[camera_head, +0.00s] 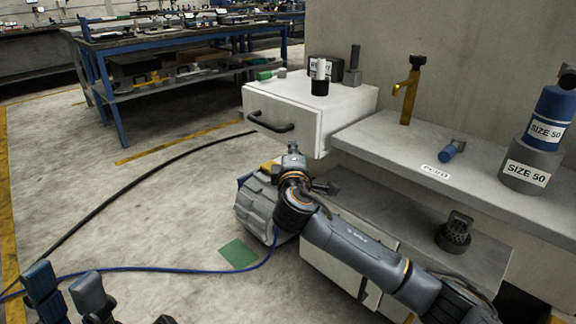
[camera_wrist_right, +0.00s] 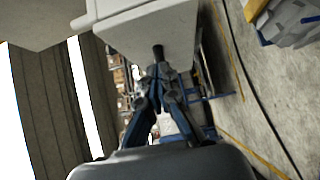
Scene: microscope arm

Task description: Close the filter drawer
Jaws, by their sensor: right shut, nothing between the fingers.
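The white filter drawer (camera_head: 290,112) stands pulled out from the wall unit, with a dark bar handle (camera_head: 271,123) on its front. My right gripper (camera_head: 292,149) is shut and empty, just below the drawer front. In the right wrist view the fingertips (camera_wrist_right: 160,70) are together close to the dark handle (camera_wrist_right: 158,52) under the white drawer (camera_wrist_right: 155,28); whether they touch cannot be told. My left gripper (camera_head: 66,287) is at the bottom left, its two fingers apart and empty, far from the drawer.
Small items, including a dark cylinder (camera_head: 320,82), stand on the drawer's top. The grey shelf (camera_head: 385,143) to the right holds a yellow tap-like part (camera_head: 408,92), a blue piece (camera_head: 450,150) and stacked cylinders (camera_head: 528,170). A grey container (camera_head: 262,207) and cables lie on the floor.

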